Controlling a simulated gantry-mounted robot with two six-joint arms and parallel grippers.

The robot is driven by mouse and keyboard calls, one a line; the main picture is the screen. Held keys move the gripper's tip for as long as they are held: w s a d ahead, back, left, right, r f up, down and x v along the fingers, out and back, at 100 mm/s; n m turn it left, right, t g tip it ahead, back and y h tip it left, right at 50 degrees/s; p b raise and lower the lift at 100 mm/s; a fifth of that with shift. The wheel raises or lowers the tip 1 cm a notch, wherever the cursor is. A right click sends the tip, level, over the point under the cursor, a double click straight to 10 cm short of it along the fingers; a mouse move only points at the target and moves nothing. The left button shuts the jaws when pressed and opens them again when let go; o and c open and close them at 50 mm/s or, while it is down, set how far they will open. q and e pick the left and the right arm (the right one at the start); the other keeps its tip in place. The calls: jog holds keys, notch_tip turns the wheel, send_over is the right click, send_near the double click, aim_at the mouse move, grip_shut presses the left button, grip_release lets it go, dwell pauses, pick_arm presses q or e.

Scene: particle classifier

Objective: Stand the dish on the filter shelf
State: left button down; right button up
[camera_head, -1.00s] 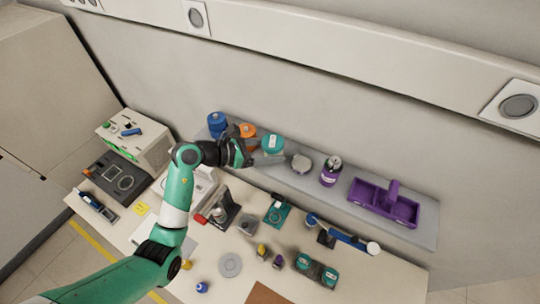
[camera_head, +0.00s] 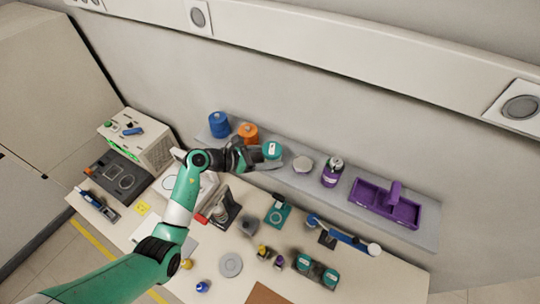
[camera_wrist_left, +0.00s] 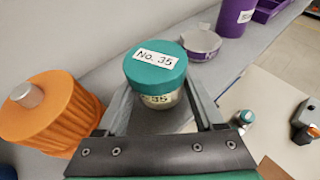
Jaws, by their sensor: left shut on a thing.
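The dish (camera_head: 272,150) is a small clear round container with a teal lid marked "No. 35". In the left wrist view, the dish (camera_wrist_left: 155,72) sits upright between the two fingers. My left gripper (camera_head: 262,156) is shut on it, over the grey wall shelf (camera_head: 314,185). The dish is between an orange filter (camera_head: 248,132) on its left and a grey-lidded round container (camera_head: 303,164) on its right. I cannot tell whether its base touches the shelf. My right gripper is not in view.
A blue filter (camera_head: 218,124) stands at the shelf's left end. A purple bottle (camera_head: 332,172) and a purple tray (camera_head: 370,196) stand farther right. The orange filter (camera_wrist_left: 50,115) is close to the left finger. The bench below holds several small items.

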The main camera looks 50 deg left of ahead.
pick_arm(q)
grip_release()
jog(key=shift+r, duration=0.2)
jog(key=v, duration=1.2)
